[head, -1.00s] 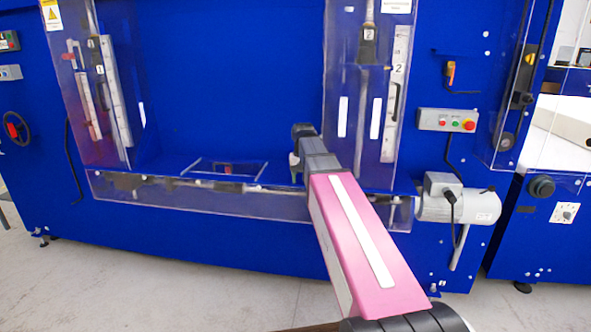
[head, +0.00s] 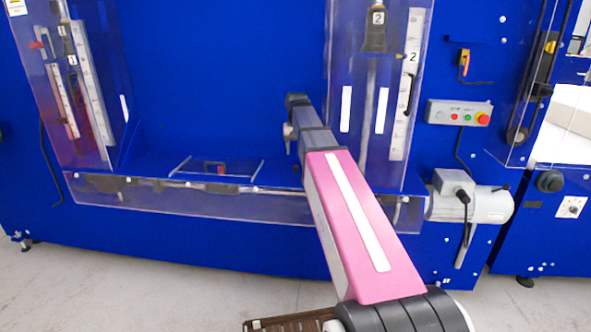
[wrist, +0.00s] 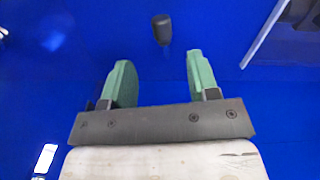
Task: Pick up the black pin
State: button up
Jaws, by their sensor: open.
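The black pin (wrist: 162,29) shows in the wrist view as a small dark cylinder against the blue surface, near the top centre. My gripper (wrist: 158,72) has two green fingers that are apart, with nothing between them. The pin lies beyond the fingertips, roughly in line with the gap and apart from both fingers. In the head view my pink and grey arm reaches up toward the blue machine. I cannot make out the pin or the fingers clearly there.
The blue machine (head: 230,90) fills the background. Clear guards stand at the left (head: 110,110) and right (head: 345,120), with a low clear guard (head: 150,195) along the front. A grey motor (head: 485,204) and a button box (head: 459,113) are at the right.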

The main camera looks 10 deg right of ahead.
aim_at(296, 166)
jog(key=shift+w+a+f, duration=0.1)
jog(key=shift+f, duration=1.75)
jog(key=shift+w+f, duration=0.1)
jog(key=shift+f, duration=1.7)
grip_shut()
